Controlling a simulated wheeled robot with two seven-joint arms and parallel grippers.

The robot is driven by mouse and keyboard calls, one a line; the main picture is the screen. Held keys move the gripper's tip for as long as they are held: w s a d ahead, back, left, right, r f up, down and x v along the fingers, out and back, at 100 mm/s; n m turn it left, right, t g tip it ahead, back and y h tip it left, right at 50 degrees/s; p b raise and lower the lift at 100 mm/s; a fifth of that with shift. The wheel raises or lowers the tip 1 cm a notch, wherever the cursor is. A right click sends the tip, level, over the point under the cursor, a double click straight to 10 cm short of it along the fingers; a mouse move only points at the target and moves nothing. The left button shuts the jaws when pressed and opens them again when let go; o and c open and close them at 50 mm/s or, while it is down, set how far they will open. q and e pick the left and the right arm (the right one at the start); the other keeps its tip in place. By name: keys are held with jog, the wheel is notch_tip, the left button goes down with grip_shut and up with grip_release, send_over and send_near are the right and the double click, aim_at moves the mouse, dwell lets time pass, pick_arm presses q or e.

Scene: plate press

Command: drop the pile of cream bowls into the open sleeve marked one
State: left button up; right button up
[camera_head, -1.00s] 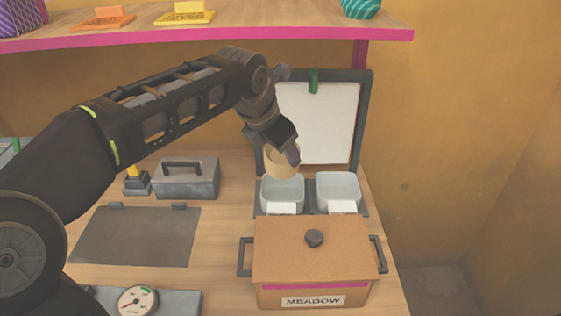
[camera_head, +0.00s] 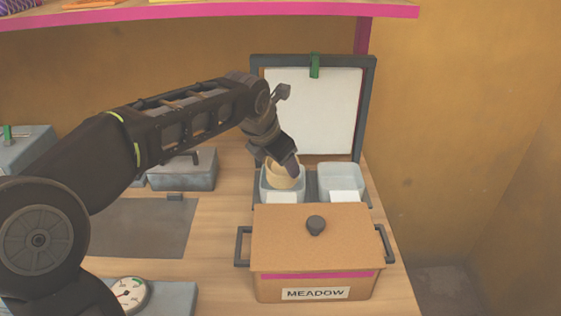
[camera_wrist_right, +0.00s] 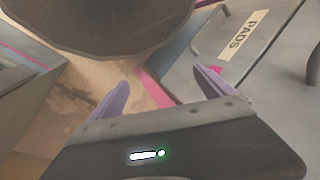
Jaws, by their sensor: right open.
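The pile of cream bowls (camera_head: 279,175) sits partly inside the left of two pale open sleeves, tilted, its upper part above the sleeve's rim. My left gripper (camera_head: 288,165) is at the pile's upper right edge and appears shut on it; its fingertips are partly hidden. The left sleeve (camera_head: 270,193) and the right sleeve (camera_head: 340,177) stand side by side. Each has a white label on its front, too small to read. The right sleeve looks empty. My right gripper (camera_wrist_right: 160,95) shows only in the right wrist view, open, with nothing between its fingers.
A brown lidded box marked MEADOW (camera_head: 315,255) stands just in front of the sleeves. A raised white panel in a dark frame (camera_head: 315,110) stands behind them. A dial gauge (camera_head: 131,294) and a grey metal box (camera_head: 182,172) are to the left. A box labelled PADS (camera_wrist_right: 243,35) is near my right gripper.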

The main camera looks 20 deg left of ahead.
pick_arm(q)
notch_tip(320, 180, down, 2)
jog(key=shift+w+a+b, duration=0.1)
jog(key=shift+w+b, duration=0.05)
jog(key=shift+b, duration=0.2)
jog(key=w+g+p, duration=0.1)
jog(key=p, duration=0.3)
jog(key=r+g+p, duration=0.1)
jog(key=p, duration=0.3)
jog(key=w+a+g+h+p, duration=0.1)
jog(key=p, duration=0.3)
jog(key=shift+w+r, duration=0.3)
jog(key=shift+w, duration=0.05)
jog(key=shift+a+f+p, duration=0.1)
jog(key=shift+p, duration=0.55)
jog(key=shift+s+b+x, duration=0.2)
jog(key=shift+b+x, duration=0.7)
jog(key=shift+x, duration=0.2)
jog(key=shift+f, duration=0.15)
jog(key=o, duration=1.5)
jog(key=shift+a, duration=0.1)
